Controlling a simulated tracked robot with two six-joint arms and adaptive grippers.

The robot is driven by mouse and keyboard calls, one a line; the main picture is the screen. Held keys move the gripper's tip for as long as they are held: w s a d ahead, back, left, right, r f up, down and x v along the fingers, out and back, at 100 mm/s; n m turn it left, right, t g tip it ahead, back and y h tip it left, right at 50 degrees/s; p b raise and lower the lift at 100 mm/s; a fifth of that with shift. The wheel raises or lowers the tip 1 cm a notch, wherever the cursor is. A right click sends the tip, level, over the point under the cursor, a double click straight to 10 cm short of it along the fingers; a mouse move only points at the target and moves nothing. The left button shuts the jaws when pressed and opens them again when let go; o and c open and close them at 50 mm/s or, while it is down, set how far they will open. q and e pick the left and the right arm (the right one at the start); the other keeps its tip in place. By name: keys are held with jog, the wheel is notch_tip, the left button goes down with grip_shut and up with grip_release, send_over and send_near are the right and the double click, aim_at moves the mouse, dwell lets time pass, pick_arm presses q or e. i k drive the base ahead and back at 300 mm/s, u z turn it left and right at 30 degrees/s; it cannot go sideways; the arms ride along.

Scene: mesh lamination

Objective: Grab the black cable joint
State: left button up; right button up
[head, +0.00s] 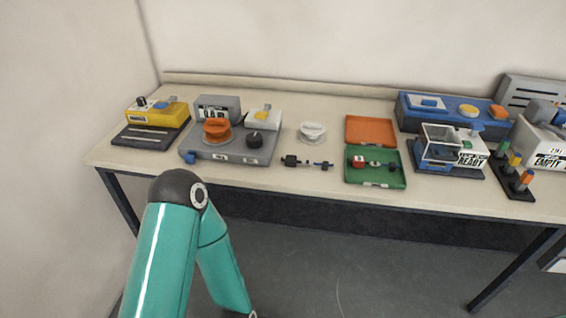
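A small black block with a thin dark cable, which looks like the black cable joint (291,160), lies on the table near its front edge, left of the green tray. Further small dark pieces (325,166) with a bluish bit lie just to its right. The green tray (376,183) holds a red piece (358,162) and small dark and light parts, too small to tell apart. A teal arm of mine rises from the bottom left and bends down out of the frame. Neither gripper is in view.
A grey station with an orange knob (216,128) and a yellow device (157,114) stand at left. A white round part (312,132) and an orange tray (371,130) lie behind the black block. Blue and white machines (466,116) crowd the right.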

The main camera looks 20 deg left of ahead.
aim_at(291, 161)
jog(key=u, duration=0.05)
jog(key=i, duration=0.85)
